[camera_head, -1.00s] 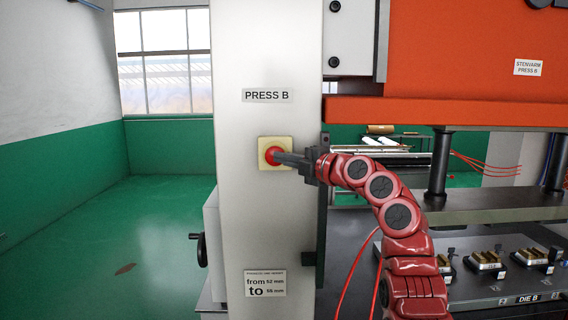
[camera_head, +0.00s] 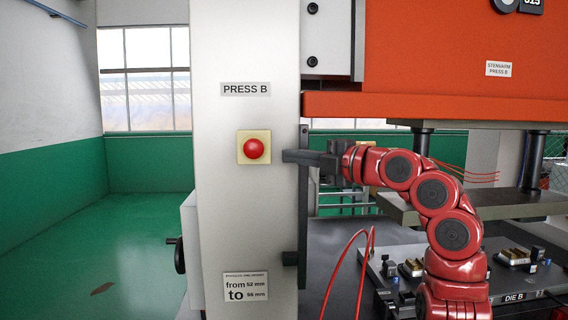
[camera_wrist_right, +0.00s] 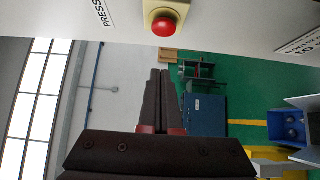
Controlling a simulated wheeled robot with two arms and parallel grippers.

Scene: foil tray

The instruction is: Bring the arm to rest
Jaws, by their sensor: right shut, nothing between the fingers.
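My right gripper (camera_head: 290,156) is shut and empty. In the head view it points left, its tip a little to the right of the red button and apart from it. The red button (camera_head: 253,148) sits on a cream plate on the white column marked PRESS B (camera_head: 245,210). In the right wrist view the shut dark fingers (camera_wrist_right: 160,75) reach forward below the red button (camera_wrist_right: 163,26), with a gap between them. My red right arm comes in from the lower right. My left gripper is not in view.
The orange press head (camera_head: 430,60) hangs over the arm. The die table (camera_head: 440,265) with several small blocks lies at the lower right. Red cables (camera_head: 347,260) loop up beside my arm. The green floor (camera_head: 130,245) at the left is open.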

